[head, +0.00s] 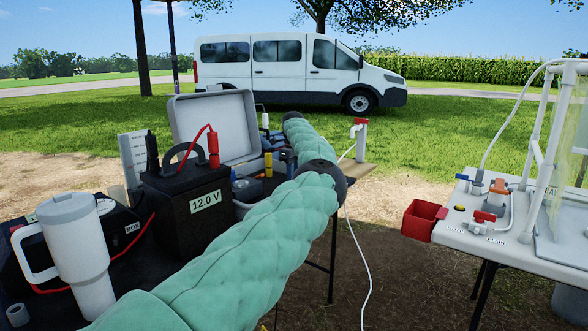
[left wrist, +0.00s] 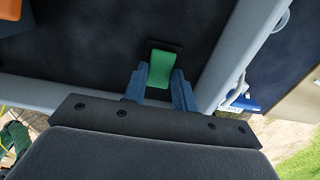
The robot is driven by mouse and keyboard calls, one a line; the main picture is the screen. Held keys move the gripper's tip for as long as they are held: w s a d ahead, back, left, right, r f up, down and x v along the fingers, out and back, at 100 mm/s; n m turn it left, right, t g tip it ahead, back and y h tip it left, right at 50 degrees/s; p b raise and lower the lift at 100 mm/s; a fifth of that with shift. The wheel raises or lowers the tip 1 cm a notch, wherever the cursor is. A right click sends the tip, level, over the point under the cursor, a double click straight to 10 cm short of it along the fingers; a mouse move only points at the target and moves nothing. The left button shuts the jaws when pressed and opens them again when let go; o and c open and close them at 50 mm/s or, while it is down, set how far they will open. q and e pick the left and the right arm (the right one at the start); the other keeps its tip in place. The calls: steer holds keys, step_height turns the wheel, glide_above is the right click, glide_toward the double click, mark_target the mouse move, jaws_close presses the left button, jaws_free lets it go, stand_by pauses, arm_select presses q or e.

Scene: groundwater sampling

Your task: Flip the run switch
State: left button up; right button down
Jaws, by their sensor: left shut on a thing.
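In the left wrist view, a green switch (left wrist: 160,66) sits in a black bezel on a dark panel (left wrist: 95,55). The blue fingers of my left gripper (left wrist: 159,84) stand on either side of its near end and are shut on it. The panel is framed by a light grey rim (left wrist: 222,62). In the head view, my left arm in its green sleeve reaches past the open grey case (head: 215,110); I cannot make out the gripper there, and the arm hides part of the case. My right gripper is not in view.
A black 12.0 V battery (head: 190,205) with red leads and a white mug (head: 77,255) stand left of my arm. At right, a white table (head: 490,225) carries valves and a pipe frame, with a red bin (head: 422,220) at its edge. Open ground separates the tables.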

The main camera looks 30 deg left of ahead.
arm_select(q)
steer(key=shift+o, duration=0.2)
steer(key=o, duration=1)
steer(key=shift+c, duration=0.2)
steer(key=shift+r, duration=0.1)
step_height(320, 180, up, 8)
steer(key=p, duration=0.1)
steer(key=shift+f, duration=0.25)
